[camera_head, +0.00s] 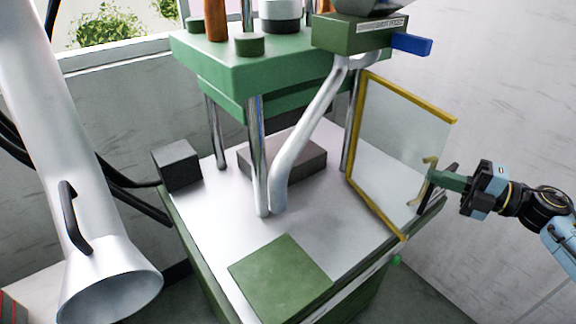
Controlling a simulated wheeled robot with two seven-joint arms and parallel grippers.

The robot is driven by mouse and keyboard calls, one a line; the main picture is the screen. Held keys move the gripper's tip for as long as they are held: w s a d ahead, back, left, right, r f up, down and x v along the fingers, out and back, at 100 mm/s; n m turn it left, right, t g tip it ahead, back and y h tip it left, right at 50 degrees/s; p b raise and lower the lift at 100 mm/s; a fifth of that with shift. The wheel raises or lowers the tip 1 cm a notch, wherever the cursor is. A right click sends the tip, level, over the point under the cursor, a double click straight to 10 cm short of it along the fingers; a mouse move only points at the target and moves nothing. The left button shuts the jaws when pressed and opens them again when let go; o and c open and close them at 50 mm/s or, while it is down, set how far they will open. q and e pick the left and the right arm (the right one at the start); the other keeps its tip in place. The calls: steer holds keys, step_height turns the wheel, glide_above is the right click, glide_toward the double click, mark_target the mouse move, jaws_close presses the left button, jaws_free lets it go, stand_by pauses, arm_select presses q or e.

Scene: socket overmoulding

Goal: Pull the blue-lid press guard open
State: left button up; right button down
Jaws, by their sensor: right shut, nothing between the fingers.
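The press guard (396,138) is a clear panel in a yellow frame, upright at the right side of the green press (240,70). A small yellow handle (430,163) shows near its right edge. My right gripper (434,183) comes in from the right and is shut and empty, close beside the handle. Whether it touches the handle or panel I cannot tell. A blue part (411,44) sticks out at the upper right of the press head. My left gripper is not in view.
A green plate (280,280) lies at the front of the pale press bed (330,225). A dark grey box (177,166) sits at the bed's left corner. A large white duct (65,150) with a black handle stands at the left. Metal columns rise from the bed.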

steer(key=v, duration=1.3)
steer(key=d+f+m+t+h, duration=0.2)
steer(key=f+m+t+h, duration=0.15)
steer(key=f+m, duration=0.4)
steer(key=d+f+m+t+h, duration=0.3)
steer(key=f+m+h, duration=0.15)
steer(key=f, duration=0.55)
steer(key=s+f+m+g+h, duration=0.1)
steer(key=s+f+m+h, duration=0.25)
steer(key=f, duration=0.55)
steer(key=s+f+m+g+h, duration=0.2)
steer(key=f+m+h, duration=0.15)
steer(key=f, duration=0.55)
steer(key=s+a+f+m+g+h, duration=0.1)
steer(key=s+a+f+m+g, duration=0.3)
steer(key=s+f, duration=0.45)
steer(key=s+a+f+m+g, duration=0.2)
steer(key=s+a+f+g, duration=0.1)
steer(key=s+a+f, duration=0.5)
steer(key=s+a+f+m+g, duration=0.1)
steer(key=s+a+f+g, duration=0.1)
steer(key=s+a+f, duration=0.2)
steer(key=s+a+f+g, duration=0.3)
steer(key=s+a, duration=0.4)
steer(key=s, duration=0.4)
steer(key=shift+s+f+m+y, duration=0.3)
steer(key=shift+f+m, duration=0.1)
steer(key=shift+f, duration=0.1)
steer(key=shift+g, duration=0.25)
